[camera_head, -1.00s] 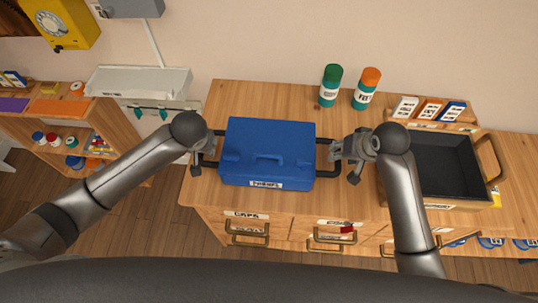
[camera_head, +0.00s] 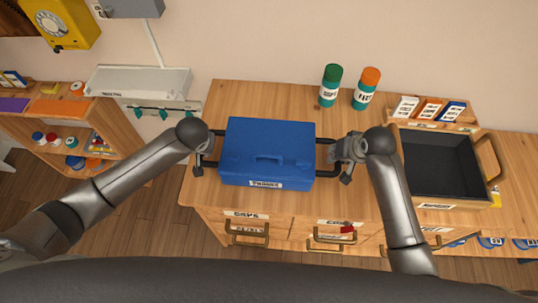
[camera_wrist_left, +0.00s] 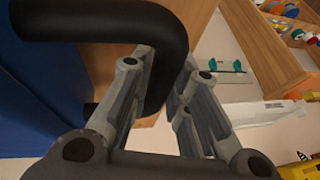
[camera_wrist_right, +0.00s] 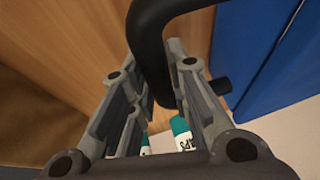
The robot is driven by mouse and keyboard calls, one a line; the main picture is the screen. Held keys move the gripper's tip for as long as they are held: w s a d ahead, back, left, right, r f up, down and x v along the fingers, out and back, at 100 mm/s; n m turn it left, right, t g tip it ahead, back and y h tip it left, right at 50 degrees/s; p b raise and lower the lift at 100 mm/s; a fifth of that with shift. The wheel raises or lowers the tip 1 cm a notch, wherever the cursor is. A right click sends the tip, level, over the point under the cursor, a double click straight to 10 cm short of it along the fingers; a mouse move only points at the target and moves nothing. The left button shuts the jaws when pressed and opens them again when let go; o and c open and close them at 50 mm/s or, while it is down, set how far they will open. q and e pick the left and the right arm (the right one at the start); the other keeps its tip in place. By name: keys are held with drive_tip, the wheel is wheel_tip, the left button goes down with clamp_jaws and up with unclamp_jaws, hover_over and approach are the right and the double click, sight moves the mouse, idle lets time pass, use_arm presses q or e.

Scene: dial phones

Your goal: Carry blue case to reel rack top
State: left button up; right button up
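The blue case (camera_head: 267,152) lies on the wooden cabinet top (camera_head: 300,100), with a black bar handle at each side. My left gripper (camera_head: 207,152) is at its left handle; in the left wrist view the fingers are closed around the black bar (camera_wrist_left: 165,40). My right gripper (camera_head: 338,155) is at its right handle; in the right wrist view the fingers close around that bar (camera_wrist_right: 150,50). A lower wooden unit at the right, with blue round items that look like reels (camera_head: 490,243), may be the reel rack; its top (camera_head: 518,165) is partly in view.
A black-lined open crate (camera_head: 440,165) stands right of the case, near my right arm. Green (camera_head: 330,85) and orange-capped (camera_head: 366,88) canisters stand behind. A card holder (camera_head: 430,110) is at the back right. A shelf unit (camera_head: 75,125) stands left, across a floor gap.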

use_arm(q)
clamp_jaws()
use_arm(e)
clamp_jaws()
use_arm(q)
drive_tip(key=shift+w+r, duration=0.1)
drive_tip(key=shift+r, duration=0.05)
use_arm(e)
drive_tip(key=shift+w+r, duration=0.1)
drive_tip(key=shift+r, duration=0.05)
